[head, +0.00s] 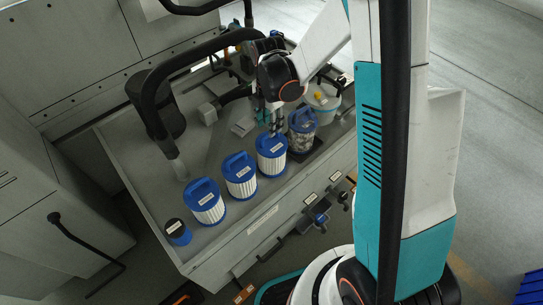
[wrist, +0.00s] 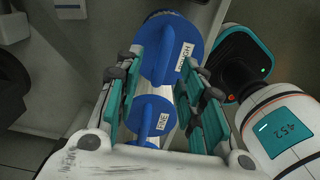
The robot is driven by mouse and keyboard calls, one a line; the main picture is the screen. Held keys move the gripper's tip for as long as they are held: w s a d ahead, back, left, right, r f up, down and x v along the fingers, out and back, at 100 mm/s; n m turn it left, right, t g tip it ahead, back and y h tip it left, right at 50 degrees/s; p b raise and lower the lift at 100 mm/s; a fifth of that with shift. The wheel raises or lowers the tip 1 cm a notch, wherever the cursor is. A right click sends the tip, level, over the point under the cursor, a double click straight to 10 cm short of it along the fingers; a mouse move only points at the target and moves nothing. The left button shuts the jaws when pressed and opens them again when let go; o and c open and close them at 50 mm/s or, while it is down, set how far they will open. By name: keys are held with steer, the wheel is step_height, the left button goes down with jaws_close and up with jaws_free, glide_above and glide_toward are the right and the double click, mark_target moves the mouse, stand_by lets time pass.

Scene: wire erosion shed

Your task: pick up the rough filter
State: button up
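The rough filter (wrist: 165,45) shows at the top of the wrist view. It has a blue cap with a raised blue handle and a white label reading ROUGH. It lies in line with the gap between the fingertips of my gripper (wrist: 165,75), which are spread with teal pads facing each other. A blue-capped filter labelled FINE (wrist: 150,120) shows lower between the fingers. In the head view my gripper (head: 271,118) is over the bench, just behind and above a white pleated blue-capped filter (head: 271,153). Labels are too small to read there, and contact cannot be told.
Two similar filters (head: 240,173) (head: 206,202) and a small blue-and-black container (head: 177,231) stand to the left. A blue-topped, grey-filled canister (head: 303,130) and a white tub (head: 324,100) stand right. A black curved hose (head: 150,95) arches over the bench (head: 150,190).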

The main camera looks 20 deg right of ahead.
mark_target(272, 151)
steer(key=shift+s+f+b, duration=0.1)
steer(key=shift+f+b, duration=1.3)
steer(key=shift+f, duration=1.35)
steer(key=shift+r, duration=0.1)
steer(key=shift+c, duration=0.2)
jaws_close()
